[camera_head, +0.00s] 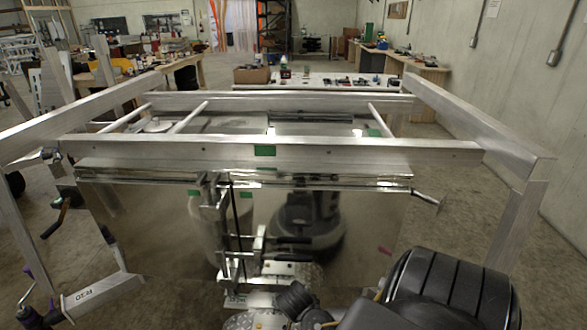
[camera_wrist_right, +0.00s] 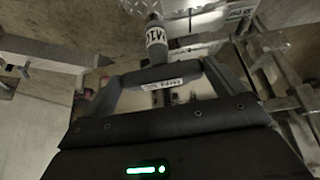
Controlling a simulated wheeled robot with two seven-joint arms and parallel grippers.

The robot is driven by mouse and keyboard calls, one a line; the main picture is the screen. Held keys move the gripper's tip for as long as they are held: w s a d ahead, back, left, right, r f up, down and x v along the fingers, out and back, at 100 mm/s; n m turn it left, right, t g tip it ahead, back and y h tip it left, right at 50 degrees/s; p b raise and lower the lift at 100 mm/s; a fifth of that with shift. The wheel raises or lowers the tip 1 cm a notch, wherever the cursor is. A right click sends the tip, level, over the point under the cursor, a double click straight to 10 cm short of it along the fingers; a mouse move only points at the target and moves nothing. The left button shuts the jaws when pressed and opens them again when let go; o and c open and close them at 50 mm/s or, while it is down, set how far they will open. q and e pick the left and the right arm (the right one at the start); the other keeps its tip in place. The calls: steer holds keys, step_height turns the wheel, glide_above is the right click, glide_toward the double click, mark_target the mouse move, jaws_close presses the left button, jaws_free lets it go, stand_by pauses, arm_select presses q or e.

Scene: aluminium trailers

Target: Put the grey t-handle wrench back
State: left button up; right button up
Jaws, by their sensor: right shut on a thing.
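In the right wrist view my right gripper (camera_wrist_right: 160,78) is shut on the crossbar of a t-handle wrench (camera_wrist_right: 157,72). The handle looks dark grey and lies across between the two fingers, with a white label on it. Its shaft points away from the gripper and carries another white label with dark letters. The shaft's far end is not clear. In the head view my right arm reaches in at the lower right; its gripper and the wrench cannot be clearly made out there. My left gripper is not in view.
An aluminium trailer frame (camera_head: 290,150) spans the head view, with a shiny panel (camera_head: 150,225) below its front beam. Metal clamps (camera_head: 225,225) stand at the panel's middle. A handled tool (camera_head: 428,198) sticks out at its right end. Workbenches (camera_head: 415,72) stand behind; floor is clear at right.

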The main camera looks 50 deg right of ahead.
steer(key=shift+w+d+f+b, duration=0.15)
steer(key=shift+w+f+b, duration=0.05)
steer(key=shift+b, duration=0.15)
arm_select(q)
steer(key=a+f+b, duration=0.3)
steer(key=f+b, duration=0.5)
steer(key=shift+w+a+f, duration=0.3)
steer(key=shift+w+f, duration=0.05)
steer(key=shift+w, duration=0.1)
arm_select(e)
steer(key=w+d+f, duration=0.9)
steer(key=d+f, duration=0.1)
steer(key=f, duration=0.2)
steer(key=shift+d+f, duration=0.15)
steer(key=shift+f, duration=0.15)
arm_select(q)
steer(key=shift+b, duration=0.3)
arm_select(e)
steer(key=shift+f, duration=0.1)
